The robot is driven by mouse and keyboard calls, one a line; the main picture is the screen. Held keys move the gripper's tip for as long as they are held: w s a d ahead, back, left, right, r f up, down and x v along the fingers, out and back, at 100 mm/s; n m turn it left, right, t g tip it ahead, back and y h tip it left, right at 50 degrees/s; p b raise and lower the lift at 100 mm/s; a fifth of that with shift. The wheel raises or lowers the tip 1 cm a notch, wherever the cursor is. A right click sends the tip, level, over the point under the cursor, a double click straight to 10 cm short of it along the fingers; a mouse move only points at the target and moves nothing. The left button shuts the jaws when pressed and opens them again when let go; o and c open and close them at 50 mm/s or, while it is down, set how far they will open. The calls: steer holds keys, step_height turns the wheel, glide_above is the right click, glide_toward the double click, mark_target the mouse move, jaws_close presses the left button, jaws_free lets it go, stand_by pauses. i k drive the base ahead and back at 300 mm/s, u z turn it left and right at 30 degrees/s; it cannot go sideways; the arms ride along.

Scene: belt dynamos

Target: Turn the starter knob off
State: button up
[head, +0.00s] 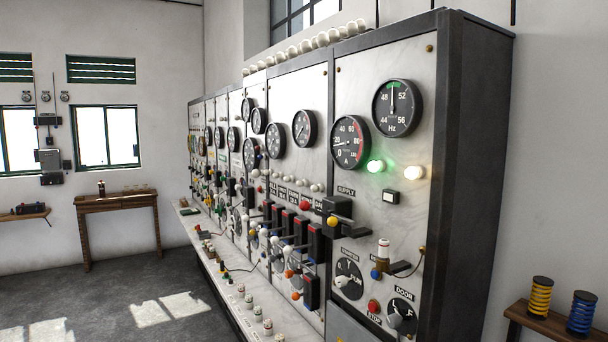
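A round black dial with a pale grey knob, which looks like the starter knob (348,280), is low on the near right panel of the switchboard. Its label is too small to read surely. A red button (373,306) marked STOP sits just below right. My gripper is not in view.
A knob marked DOOR (401,315) is at the panel's lower right. A lever switch with a yellow ball (333,222) and a small lamp-like fitting (383,249) project above the starter dial. A green lamp (375,166) glows. A shelf with spools (551,322) stands right; open floor lies left.

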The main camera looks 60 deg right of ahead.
mark_target(341, 281)
steer(key=z, duration=2)
